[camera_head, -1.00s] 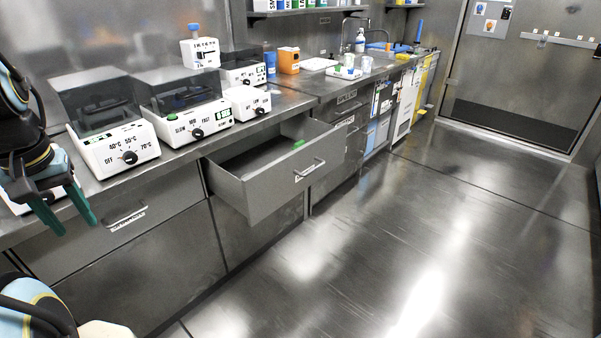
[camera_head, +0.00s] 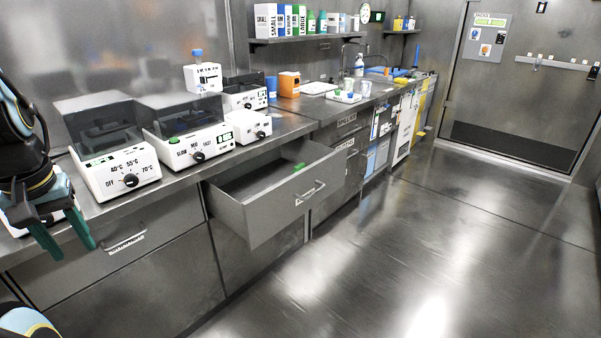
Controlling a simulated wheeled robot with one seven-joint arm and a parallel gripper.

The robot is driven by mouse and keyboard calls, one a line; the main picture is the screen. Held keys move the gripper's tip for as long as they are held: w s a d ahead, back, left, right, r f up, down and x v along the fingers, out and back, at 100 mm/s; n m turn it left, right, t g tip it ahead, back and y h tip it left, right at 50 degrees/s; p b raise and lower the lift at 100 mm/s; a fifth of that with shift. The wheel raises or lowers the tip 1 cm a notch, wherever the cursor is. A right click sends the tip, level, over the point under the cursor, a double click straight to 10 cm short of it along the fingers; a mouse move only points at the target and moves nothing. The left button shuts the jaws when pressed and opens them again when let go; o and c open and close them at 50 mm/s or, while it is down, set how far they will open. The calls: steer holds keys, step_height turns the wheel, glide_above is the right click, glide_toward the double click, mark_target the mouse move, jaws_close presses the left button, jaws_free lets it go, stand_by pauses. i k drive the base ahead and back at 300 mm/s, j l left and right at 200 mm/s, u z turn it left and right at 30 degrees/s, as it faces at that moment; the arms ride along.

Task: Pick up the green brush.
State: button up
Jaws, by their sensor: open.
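A small green object (camera_head: 299,167), perhaps the green brush, shows in the open drawer (camera_head: 262,206), by its far right wall. Most of it is hidden or too small to make out. My gripper (camera_head: 68,240) is at the left edge of the view, in front of the counter and left of the drawer. Its two green fingers point down, apart and empty. It is well away from the green object.
White lab devices (camera_head: 119,172) with dark lids line the counter (camera_head: 286,124). Beyond them are an orange box (camera_head: 289,84) and a tray (camera_head: 343,97) with cups. A shelf (camera_head: 306,38) holds boxes and bottles. The floor (camera_head: 420,240) on the right is clear.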

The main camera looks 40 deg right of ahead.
mark_target(302, 167)
steer(key=l+u, duration=0.15)
steer(key=l, duration=0.45)
steer(key=i+l+u, duration=0.1)
steer(key=l, duration=0.5)
steer(key=l+u, duration=0.15)
steer(key=l, duration=0.45)
steer(key=l+u, duration=0.15)
steer(key=l, duration=0.45)
steer(key=k+l+u, duration=0.15)
steer(key=l, duration=0.4)
steer(key=l+u, duration=0.1)
steer(key=l, duration=0.5)
steer(key=k+l+u, duration=0.15)
steer(key=l, duration=0.45)
